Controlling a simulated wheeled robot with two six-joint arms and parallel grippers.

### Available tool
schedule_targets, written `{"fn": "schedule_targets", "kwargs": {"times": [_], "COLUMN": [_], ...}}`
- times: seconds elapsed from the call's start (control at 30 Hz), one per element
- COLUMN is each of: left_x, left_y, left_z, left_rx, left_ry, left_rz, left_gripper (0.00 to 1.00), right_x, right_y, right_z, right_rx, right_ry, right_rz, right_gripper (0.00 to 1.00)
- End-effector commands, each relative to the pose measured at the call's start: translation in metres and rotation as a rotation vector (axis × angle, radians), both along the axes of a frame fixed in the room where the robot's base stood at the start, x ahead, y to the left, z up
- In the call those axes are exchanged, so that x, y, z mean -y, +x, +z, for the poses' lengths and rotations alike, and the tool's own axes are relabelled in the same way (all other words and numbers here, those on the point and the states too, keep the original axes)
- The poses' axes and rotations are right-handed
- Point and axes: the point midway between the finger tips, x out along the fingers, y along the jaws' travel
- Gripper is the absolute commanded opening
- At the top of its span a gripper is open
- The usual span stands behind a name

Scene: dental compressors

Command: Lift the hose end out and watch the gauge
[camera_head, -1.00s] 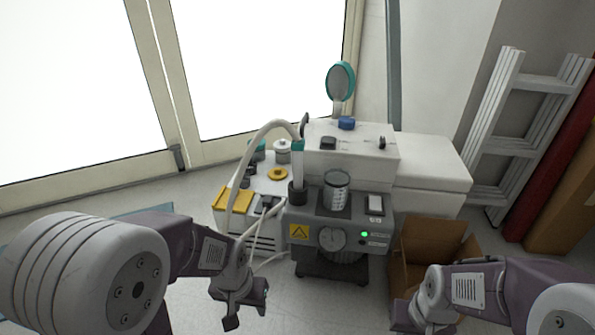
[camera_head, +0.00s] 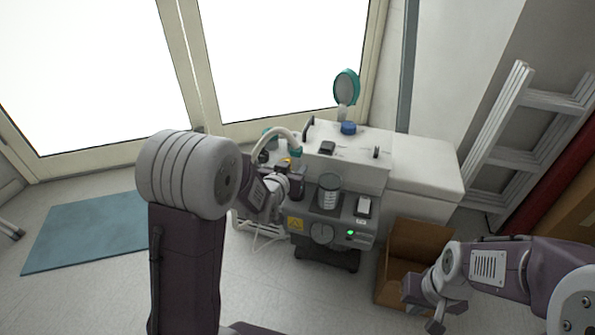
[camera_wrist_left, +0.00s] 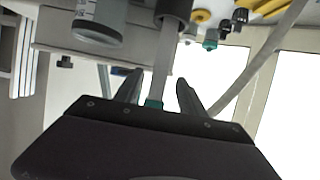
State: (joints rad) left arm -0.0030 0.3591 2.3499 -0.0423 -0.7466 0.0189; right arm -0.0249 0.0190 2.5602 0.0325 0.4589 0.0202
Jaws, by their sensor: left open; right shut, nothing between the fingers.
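The hose end is a pale tube with a teal collar (camera_head: 296,152). It stands upright in a dark round holder (camera_head: 297,187) on the left of the grey compressor unit (camera_head: 345,212). My left gripper (camera_head: 292,173) is at the hose end. In the left wrist view its open fingers (camera_wrist_left: 158,88) are on either side of the pale tube (camera_wrist_left: 163,62), above the dark holder (camera_wrist_left: 175,10); contact cannot be told. The round gauge (camera_head: 321,233) is on the unit's front; its needle is too small to read. My right gripper (camera_head: 432,308) is shut and empty at the lower right.
A clear jar (camera_head: 329,191) stands on the unit, close to the holder. The white hose (camera_head: 270,131) arches behind my left gripper. An open cardboard box (camera_head: 415,245) is on the floor at right, near my right gripper. A blue mat (camera_head: 85,230) lies at left.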

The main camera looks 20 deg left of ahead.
Motion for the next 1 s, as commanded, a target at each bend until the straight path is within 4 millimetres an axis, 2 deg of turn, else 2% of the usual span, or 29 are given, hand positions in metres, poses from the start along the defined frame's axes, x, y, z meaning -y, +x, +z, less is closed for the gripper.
{"fn": "schedule_targets", "kwargs": {"times": [0.03, 0.23, 0.43, 0.57, 0.77, 0.8, 0.97, 1.0], "left_x": [0.000, 0.001, 0.003, 0.003, 0.003, 0.003, 0.003, 0.003], "left_y": [0.007, 0.016, 0.047, 0.061, 0.063, 0.063, 0.063, 0.063], "left_z": [-0.008, -0.009, -0.027, -0.029, -0.026, -0.026, -0.026, -0.026], "left_rx": [0.001, 0.000, 0.002, -0.001, -0.001, -0.001, -0.001, -0.001], "left_ry": [0.000, 0.000, 0.000, 0.000, 0.000, 0.000, 0.000, 0.000], "left_rz": [0.000, 0.000, 0.000, 0.000, 0.000, 0.000, 0.000, 0.000], "left_gripper": [0.47, 0.47, 0.47, 0.47, 0.47, 0.45, 0.00, 0.00], "right_x": [0.000, 0.000, 0.000, 0.000, 0.000, 0.000, 0.000, 0.000], "right_y": [0.000, 0.000, 0.000, 0.000, 0.000, 0.000, 0.000, 0.000], "right_z": [-0.010, -0.012, -0.044, -0.048, -0.046, -0.046, -0.046, -0.046], "right_rx": [0.000, 0.000, 0.000, 0.000, 0.001, 0.001, 0.001, 0.001], "right_ry": [0.000, 0.000, 0.000, 0.000, 0.000, 0.000, 0.000, 0.000], "right_rz": [0.000, 0.000, 0.000, 0.000, 0.000, 0.000, 0.000, 0.000], "right_gripper": [0.00, 0.00, 0.00, 0.00, 0.00, 0.00, 0.00, 0.00]}}
